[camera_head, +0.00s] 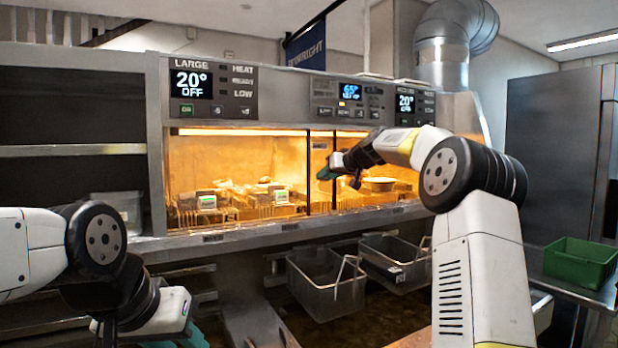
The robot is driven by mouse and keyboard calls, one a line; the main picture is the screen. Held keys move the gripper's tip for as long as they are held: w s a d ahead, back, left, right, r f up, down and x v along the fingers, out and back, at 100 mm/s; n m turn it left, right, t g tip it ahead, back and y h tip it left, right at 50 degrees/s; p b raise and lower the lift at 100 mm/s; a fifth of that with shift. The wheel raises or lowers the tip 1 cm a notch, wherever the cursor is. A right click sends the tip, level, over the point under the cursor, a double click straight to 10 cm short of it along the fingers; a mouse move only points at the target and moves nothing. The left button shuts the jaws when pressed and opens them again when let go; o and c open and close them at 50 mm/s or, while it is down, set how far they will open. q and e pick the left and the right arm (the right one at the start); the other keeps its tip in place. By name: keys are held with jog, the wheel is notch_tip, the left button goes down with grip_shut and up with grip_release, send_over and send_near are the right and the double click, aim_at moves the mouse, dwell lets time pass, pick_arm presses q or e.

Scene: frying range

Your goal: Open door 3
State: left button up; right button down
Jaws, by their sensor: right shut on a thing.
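The heated cabinet has glass doors in front of its lit bays, with dark upright edges between them. I read no door numbers. My right gripper (333,174) reaches from the right to the dark upright door edge (333,196) in the middle of the cabinet. Its teal fingertips are shut there on the door; the exact grip is small and partly hidden by my wrist. My right forearm covers part of the bay on the right.
Trays of food with small green-lit displays (207,202) sit inside the left bay. A steel ledge (260,232) runs below the doors. Fryer baskets (328,284) hang below it. A green crate (580,262) stands on a counter at the right.

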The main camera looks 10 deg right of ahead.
jog(key=shift+w+d, duration=0.25)
jog(key=shift+d, duration=0.3)
jog(key=shift+w+d, duration=0.2)
jog(key=shift+d, duration=0.3)
jog(key=c, duration=1.2)
grip_release()
jog(key=shift+s, duration=0.1)
jog(key=v, duration=0.7)
jog(key=shift+s+d+r, duration=0.1)
jog(key=shift+s+r, duration=0.05)
jog(key=shift+s, duration=0.1)
